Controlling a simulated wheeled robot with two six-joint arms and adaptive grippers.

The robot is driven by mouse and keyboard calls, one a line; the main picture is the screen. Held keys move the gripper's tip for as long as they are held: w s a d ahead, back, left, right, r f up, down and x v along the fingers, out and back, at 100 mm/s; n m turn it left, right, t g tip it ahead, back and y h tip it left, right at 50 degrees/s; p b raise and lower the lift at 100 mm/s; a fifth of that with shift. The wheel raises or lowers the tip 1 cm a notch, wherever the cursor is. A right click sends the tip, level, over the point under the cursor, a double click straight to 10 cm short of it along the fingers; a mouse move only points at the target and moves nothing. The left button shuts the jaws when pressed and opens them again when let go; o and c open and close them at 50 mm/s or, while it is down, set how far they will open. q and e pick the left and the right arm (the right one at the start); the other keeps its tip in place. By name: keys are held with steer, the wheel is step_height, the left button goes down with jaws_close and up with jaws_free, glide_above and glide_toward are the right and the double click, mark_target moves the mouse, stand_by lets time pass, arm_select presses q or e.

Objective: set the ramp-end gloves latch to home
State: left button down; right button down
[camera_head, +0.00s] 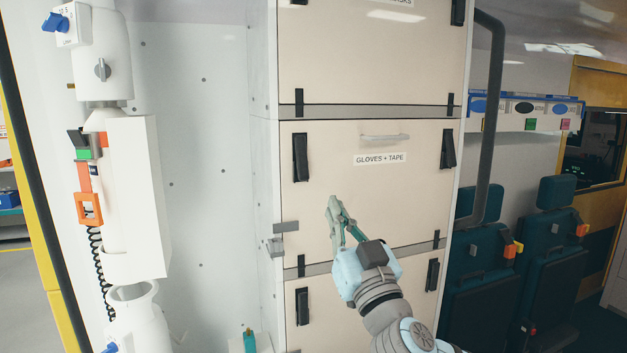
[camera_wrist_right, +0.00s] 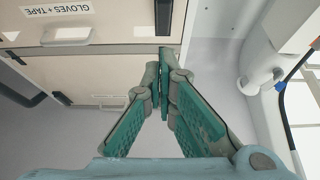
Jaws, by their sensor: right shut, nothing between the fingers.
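The drawer front (camera_head: 340,215) labelled GLOVES + TAPE has a black latch at each upper side, a left latch (camera_head: 300,157) and a right latch (camera_head: 448,148). Both hang roughly upright; I cannot tell which is the ramp-end one. The left latch also shows inverted in the right wrist view (camera_wrist_right: 163,17). My right gripper (camera_head: 335,204) is shut and empty, in front of the lower left part of this drawer. Its fingertips (camera_wrist_right: 160,80) appear below and right of the left latch in the head view, apart from it. My left gripper is out of view.
A grey bracket (camera_head: 276,245) sticks out at the cabinet's left edge. A drawer handle (camera_head: 385,136) is above the label. White cylindrical equipment (camera_head: 104,55) is on the left wall. A dark vertical rail (camera_head: 490,120) and folded seats (camera_head: 480,260) are right.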

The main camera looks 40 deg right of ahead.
steer(key=p, duration=0.5)
glide_toward(306, 163)
step_height(306, 163, up, 4)
steer(key=w, duration=0.1)
steer(key=w+d+f, duration=0.1)
steer(key=w, duration=0.2)
steer(key=shift+d+f, duration=0.15)
steer(key=shift+f, duration=0.25)
